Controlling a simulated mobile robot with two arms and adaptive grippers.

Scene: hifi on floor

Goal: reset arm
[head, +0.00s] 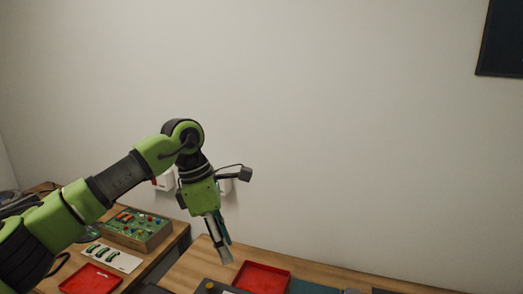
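My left arm comes in from the left, green and black, and bends down at the wrist. My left gripper (223,249) points downward above the wooden table, just left of a red tray. Its fingers are seen nearly edge-on, so I cannot tell whether they are open or shut, and I see no object clearly held in them. My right gripper and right arm are not in view.
A red tray (262,265) lies on the wooden table (344,273). On the left table are a board with coloured parts (136,229), a white card with green pieces (112,256) and another red tray (90,279). A dark panel (502,40) hangs on the wall.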

